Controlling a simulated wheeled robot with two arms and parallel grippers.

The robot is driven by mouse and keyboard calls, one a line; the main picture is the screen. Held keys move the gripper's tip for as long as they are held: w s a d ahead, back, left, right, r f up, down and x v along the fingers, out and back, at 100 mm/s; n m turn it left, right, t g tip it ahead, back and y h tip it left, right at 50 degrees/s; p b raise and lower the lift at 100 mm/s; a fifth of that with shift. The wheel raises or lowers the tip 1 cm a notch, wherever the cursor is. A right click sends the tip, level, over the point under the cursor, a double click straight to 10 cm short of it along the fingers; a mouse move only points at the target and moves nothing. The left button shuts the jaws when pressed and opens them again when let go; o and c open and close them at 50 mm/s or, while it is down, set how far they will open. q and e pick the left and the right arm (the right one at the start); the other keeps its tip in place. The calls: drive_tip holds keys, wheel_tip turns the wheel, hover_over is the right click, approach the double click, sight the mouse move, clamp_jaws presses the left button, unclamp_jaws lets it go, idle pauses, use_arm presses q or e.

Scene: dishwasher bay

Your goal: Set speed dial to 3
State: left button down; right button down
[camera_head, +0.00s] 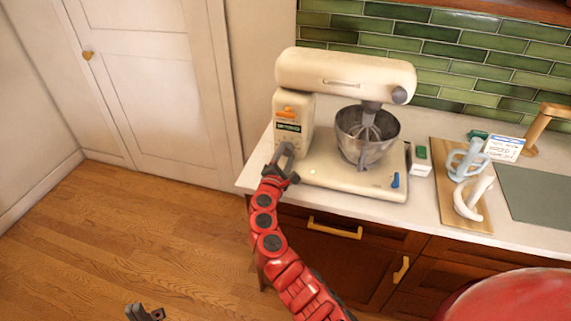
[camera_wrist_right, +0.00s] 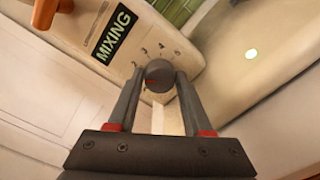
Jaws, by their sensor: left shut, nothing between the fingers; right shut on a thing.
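The speed dial (camera_wrist_right: 158,77) is a small dark grey round knob on the end of the mixer's cream column. The numerals 2, 3, 4 and 5 show around its upper side in the right wrist view, and a reddish mark lies on its left part. I cannot tell exactly which numeral the mark points to. My right gripper (camera_head: 286,149) is shut on the dial, one finger on each side. In the head view the fingers largely hide the dial. My left gripper (camera_head: 146,313) is shut and empty above the floor at the bottom edge.
The cream stand mixer (camera_head: 347,72) stands on the white counter with a metal bowl (camera_head: 366,152). An orange lever (camera_head: 287,111) and a MIXING label are above the dial. A cutting board (camera_head: 447,210) with kitchen items lies to the right. The floor at left is clear.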

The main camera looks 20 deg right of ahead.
drive_tip(key=m+b, duration=0.3)
drive_tip(key=b, duration=0.1)
drive_tip(key=m+b, duration=0.2)
drive_tip(key=b, duration=0.2)
drive_tip(key=m+b, duration=0.3)
drive_tip(key=b, duration=0.1)
drive_tip(key=shift+f+m, duration=0.3)
drive_tip(key=shift+f, duration=0.1)
drive_tip(key=shift+r+m+b, duration=0.2)
drive_tip(key=shift+m+b, duration=0.7)
drive_tip(key=shift+b, duration=0.3)
drive_tip(key=shift+c, duration=1.7)
unclamp_jaws()
drive_tip(key=shift+d, duration=0.1)
